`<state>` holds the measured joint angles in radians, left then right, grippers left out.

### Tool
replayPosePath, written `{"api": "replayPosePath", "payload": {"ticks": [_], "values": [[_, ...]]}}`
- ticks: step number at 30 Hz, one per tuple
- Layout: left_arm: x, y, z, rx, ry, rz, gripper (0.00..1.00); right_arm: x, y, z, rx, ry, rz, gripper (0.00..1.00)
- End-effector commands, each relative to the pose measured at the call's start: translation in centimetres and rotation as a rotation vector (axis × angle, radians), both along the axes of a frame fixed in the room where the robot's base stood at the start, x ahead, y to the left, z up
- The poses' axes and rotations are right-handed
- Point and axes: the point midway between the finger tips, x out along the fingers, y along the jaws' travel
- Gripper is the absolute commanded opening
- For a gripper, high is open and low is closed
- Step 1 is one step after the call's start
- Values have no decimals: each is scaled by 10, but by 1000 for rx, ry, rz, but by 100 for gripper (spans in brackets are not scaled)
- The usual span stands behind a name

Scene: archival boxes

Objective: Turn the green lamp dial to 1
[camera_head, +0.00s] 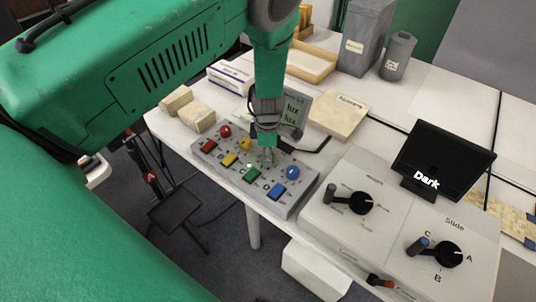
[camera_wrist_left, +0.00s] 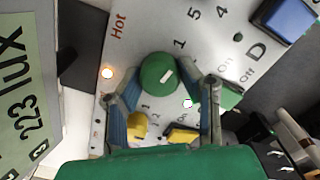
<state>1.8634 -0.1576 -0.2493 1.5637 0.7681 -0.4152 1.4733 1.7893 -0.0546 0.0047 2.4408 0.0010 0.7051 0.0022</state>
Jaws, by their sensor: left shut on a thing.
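The green lamp dial (camera_wrist_left: 158,70) is a round green knob with a short white mark, in the wrist view. Printed numbers, among them 1, 4 and 5, stand beside it on the grey control panel (camera_head: 226,171). My left gripper (camera_head: 267,152) points down onto the panel in the head view and hides the dial there. In the wrist view the left gripper (camera_wrist_left: 162,98) has one finger on either side of the dial and is shut on it. I cannot tell exactly which number the mark points at. My right gripper is not in view.
A green button (camera_head: 251,175), red, yellow and blue controls crowd the panel. Behind it stands a lux display (camera_head: 297,107), reading 223 lux in the wrist view (camera_wrist_left: 25,95). At right, a pale console (camera_head: 335,229) has black dials and a screen (camera_head: 440,160) reading "Dark".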

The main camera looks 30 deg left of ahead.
Motion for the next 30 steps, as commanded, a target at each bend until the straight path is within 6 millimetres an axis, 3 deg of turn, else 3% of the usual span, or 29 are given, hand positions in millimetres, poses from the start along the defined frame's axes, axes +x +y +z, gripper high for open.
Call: {"api": "replayPosePath", "payload": {"ticks": [2,3,4,5,17,30], "values": [[3,-1,1,-1,-9,0,3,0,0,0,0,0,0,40],[3,-1,1,-1,-9,0,39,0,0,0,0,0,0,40],[3,-1,1,0,-8,0,49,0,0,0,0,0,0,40],[3,-1,1,0,-8,0,52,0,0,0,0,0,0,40],[1,0,8,1,-5,-1,52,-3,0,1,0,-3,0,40],[3,-1,93,2,-6,-2,52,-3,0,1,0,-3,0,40]]}}
